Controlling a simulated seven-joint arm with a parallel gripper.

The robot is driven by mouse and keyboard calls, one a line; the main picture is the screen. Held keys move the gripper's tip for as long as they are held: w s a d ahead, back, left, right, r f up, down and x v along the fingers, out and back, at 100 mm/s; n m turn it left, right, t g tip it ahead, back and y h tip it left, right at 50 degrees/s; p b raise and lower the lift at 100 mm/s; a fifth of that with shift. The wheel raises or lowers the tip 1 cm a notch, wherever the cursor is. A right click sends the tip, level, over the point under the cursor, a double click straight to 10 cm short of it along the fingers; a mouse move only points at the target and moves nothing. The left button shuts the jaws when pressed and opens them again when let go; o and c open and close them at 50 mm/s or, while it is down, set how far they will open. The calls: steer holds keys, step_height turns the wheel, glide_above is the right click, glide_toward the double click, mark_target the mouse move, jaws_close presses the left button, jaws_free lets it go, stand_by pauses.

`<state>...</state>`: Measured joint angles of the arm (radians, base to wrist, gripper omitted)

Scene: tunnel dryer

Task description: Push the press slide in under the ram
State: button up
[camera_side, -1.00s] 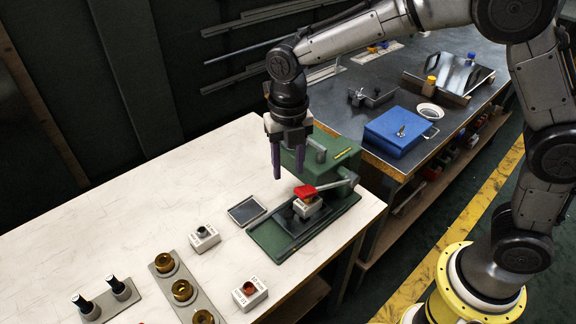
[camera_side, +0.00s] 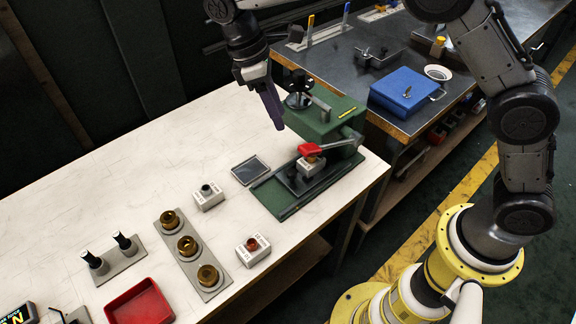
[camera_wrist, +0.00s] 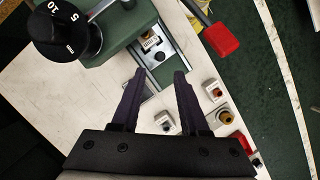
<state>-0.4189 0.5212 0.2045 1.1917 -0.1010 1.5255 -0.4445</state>
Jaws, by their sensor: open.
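The green press (camera_side: 325,118) stands on the white bench, with a dark round dial (camera_side: 298,100) on its top left. Its dark slide (camera_side: 295,183) lies on the green base in front of the press body and carries a pale labelled block (camera_side: 313,168). The red-handled lever (camera_side: 310,149) partly covers the block in the side view. In the wrist view the slide (camera_wrist: 165,72) and block (camera_wrist: 151,42) show beyond my fingertips. My gripper (camera_side: 278,124) is open and empty, tilted, above the bench left of the press. Where the slide meets the ram is hidden.
A plate with brass rings (camera_side: 188,246), a stand with black pegs (camera_side: 108,257) and a red tray (camera_side: 140,304) are nearer.

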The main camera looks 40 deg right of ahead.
step_height(320, 180, down, 3)
steer(key=w+a+m, duration=0.1)
steer(key=w+a, duration=0.1)
steer(key=a, duration=0.1)
glide_toward(291, 171)
steer(key=shift+g+h, duration=0.3)
steer(key=shift+h, duration=0.1)
steer(key=x, duration=0.8)
steer(key=shift+w+a+f, duration=0.15)
steer(key=shift+a+f, duration=0.15)
steer(key=shift+f, duration=0.05)
jaws_close()
stand_by(0.5)
